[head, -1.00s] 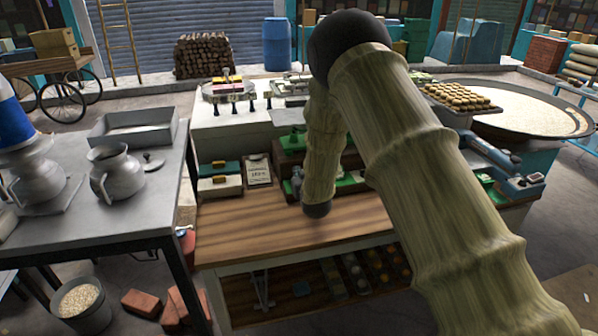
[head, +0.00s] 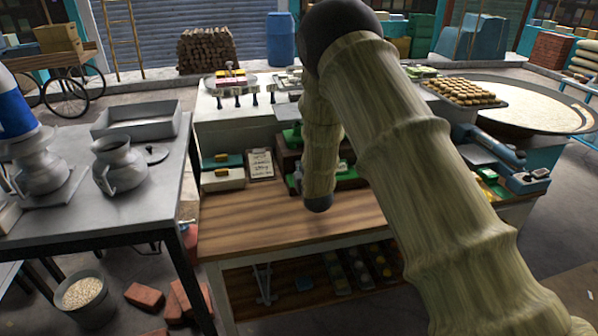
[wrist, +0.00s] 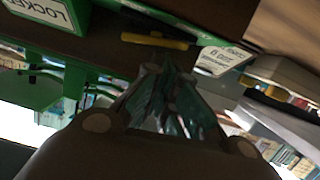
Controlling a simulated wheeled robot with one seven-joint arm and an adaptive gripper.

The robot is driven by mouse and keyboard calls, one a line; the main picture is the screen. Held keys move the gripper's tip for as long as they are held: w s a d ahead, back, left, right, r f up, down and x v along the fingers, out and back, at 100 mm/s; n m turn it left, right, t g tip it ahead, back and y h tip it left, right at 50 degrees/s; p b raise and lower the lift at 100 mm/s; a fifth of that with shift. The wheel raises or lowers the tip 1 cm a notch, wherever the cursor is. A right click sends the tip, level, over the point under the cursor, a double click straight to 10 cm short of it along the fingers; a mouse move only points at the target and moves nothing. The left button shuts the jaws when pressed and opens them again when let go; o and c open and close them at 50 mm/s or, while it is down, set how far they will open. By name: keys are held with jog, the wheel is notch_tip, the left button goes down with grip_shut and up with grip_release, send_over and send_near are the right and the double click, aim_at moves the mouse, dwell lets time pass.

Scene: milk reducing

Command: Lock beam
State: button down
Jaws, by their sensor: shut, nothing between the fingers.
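In the wrist view, my gripper (wrist: 172,82) is shut and empty, its dark fingers meeting near the centre. Just beyond the tips is a yellow bar (wrist: 155,41) with a black part, lying across a dark brown surface; I cannot tell whether the tips touch it. A green block with a white plate lettered like "LOCKED" (wrist: 42,10) is at the upper left. I cannot tell for sure which part is the beam. In the head view, my arm hides my gripper and much of the green and brown equipment (head: 289,140) on the counter.
A white paper tag (wrist: 222,58) lies beside the yellow bar. In the head view, the wooden counter front (head: 250,220) is mostly clear. A metal table (head: 140,200) with a jug (head: 118,167) is further left.

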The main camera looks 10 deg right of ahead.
jog(key=r, duration=0.2)
jog(key=a+r, duration=0.1)
jog(key=shift+a+r+p, duration=0.2)
jog(key=shift+r+p, duration=0.15)
jog(key=shift+r, duration=0.05)
jog(key=b+v, duration=0.4)
jog(key=v, duration=0.5)
jog(key=shift+s, duration=0.45)
jog(key=shift+f, duration=0.1)
